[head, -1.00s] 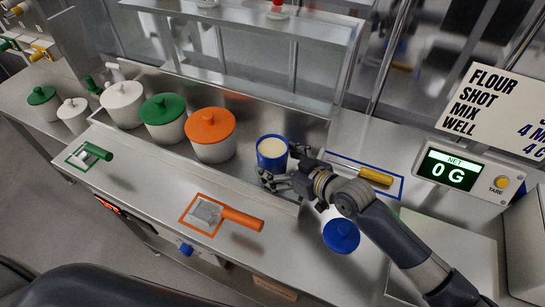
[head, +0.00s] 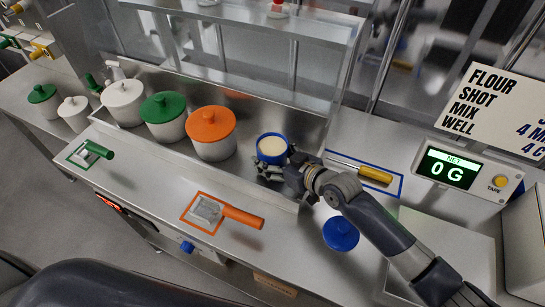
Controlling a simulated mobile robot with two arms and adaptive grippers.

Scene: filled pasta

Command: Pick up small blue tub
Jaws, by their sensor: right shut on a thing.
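The small blue tub (head: 271,140) is open and holds a pale cream content. It stands upright by the right end of the steel tray, beside the orange-lidded tub. My right gripper (head: 271,170) is shut on the tub at its near side, and my gripper and wrist hide much of its lower wall. I cannot tell whether the tub's bottom touches the surface. The blue lid (head: 340,233) lies apart on the counter. My left gripper is not in view.
An orange-lidded tub (head: 211,146) stands close to the left, with green- and white-lidded tubs beyond. A glass-fronted shelf rises behind. An orange-handled scoop (head: 241,217), a yellow-handled tool (head: 374,174) and a scale reading 0 G (head: 449,172) are around.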

